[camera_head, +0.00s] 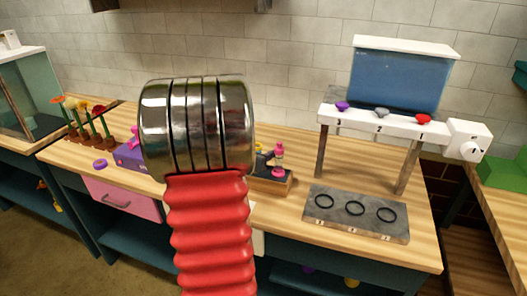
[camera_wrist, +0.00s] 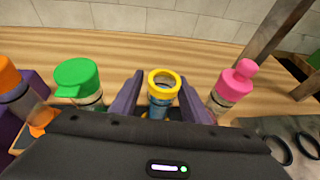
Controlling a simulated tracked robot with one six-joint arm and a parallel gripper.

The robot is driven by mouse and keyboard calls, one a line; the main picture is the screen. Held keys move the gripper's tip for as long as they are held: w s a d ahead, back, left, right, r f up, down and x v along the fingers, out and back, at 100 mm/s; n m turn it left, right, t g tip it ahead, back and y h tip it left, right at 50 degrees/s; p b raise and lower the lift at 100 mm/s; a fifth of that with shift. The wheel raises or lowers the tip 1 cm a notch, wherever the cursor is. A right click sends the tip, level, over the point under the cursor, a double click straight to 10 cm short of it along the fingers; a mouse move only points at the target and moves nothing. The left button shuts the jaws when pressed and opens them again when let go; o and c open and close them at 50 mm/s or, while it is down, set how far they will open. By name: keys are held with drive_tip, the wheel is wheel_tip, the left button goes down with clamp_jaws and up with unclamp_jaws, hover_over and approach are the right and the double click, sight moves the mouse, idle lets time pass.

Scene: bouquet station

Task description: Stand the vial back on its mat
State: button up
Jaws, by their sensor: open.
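A clear vial with a yellow rim (camera_wrist: 164,78) stands roughly upright between the fingers of my gripper (camera_wrist: 161,74) in the wrist view. The fingers are open, one on each side of it. Its lower part is hidden by my gripper's body, so I cannot tell what it stands on. In the head view my arm hides the gripper and this vial. A grey slab with three black rings (camera_head: 340,225) lies on the right of the bench; part of it shows in the wrist view (camera_wrist: 292,133). I cannot tell which surface is the vial's mat.
A pink-capped bottle (camera_wrist: 235,82) stands right of my gripper, with green-capped (camera_wrist: 77,78) and orange-capped (camera_wrist: 10,78) bottles to the left. A white dispenser stand (camera_head: 385,122) with a blue tank rises behind the slab. Flowers (camera_head: 88,112) stand at far left.

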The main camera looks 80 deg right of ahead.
drive_tip(key=shift+r, duration=0.15)
drive_tip(key=shift+a+r, duration=0.1)
drive_tip(key=shift+a, duration=0.15)
drive_tip(key=v, duration=1.1)
drive_tip(key=shift+a, duration=0.25)
drive_tip(key=shift+w, duration=0.1)
idle(0.3)
